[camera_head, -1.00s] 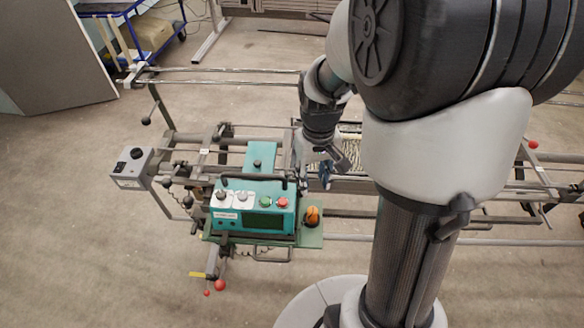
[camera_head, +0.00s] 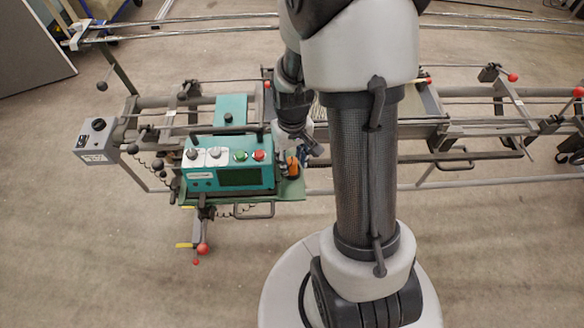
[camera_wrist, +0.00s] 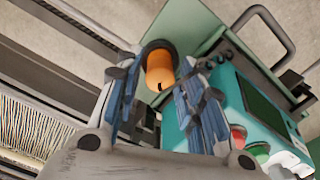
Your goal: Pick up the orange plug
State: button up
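The orange plug (camera_head: 293,167) sits at the right end of the green plate, beside the teal control box (camera_head: 228,178). My gripper (camera_head: 303,153) is right by the plug and partly covers it in the head view. In the wrist view, the orange plug (camera_wrist: 160,70) shows between the two blue-and-grey fingers of my gripper (camera_wrist: 160,66), near their tips. The fingers are spread, with a gap visible around the plug. I cannot tell whether either finger touches it. A dark ring or band shows at the plug's far end.
The green plate (camera_head: 291,190) carries the box, which has red and green buttons and a dark handle close to the gripper. The machine's rails (camera_head: 440,185) run behind. White threads (camera_wrist: 35,125) lie at the left in the wrist view. Open floor is in front.

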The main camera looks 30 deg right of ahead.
notch_tip(320, 180, down, 2)
jog(key=shift+r, duration=0.1)
jog(key=shift+c, duration=0.5)
grip_shut()
jog(key=shift+r, duration=0.1)
notch_tip(320, 180, up, 20)
jog(key=p, duration=0.7)
notch_tip(320, 180, up, 5)
jog(key=p, duration=0.4)
send_over(292, 160)
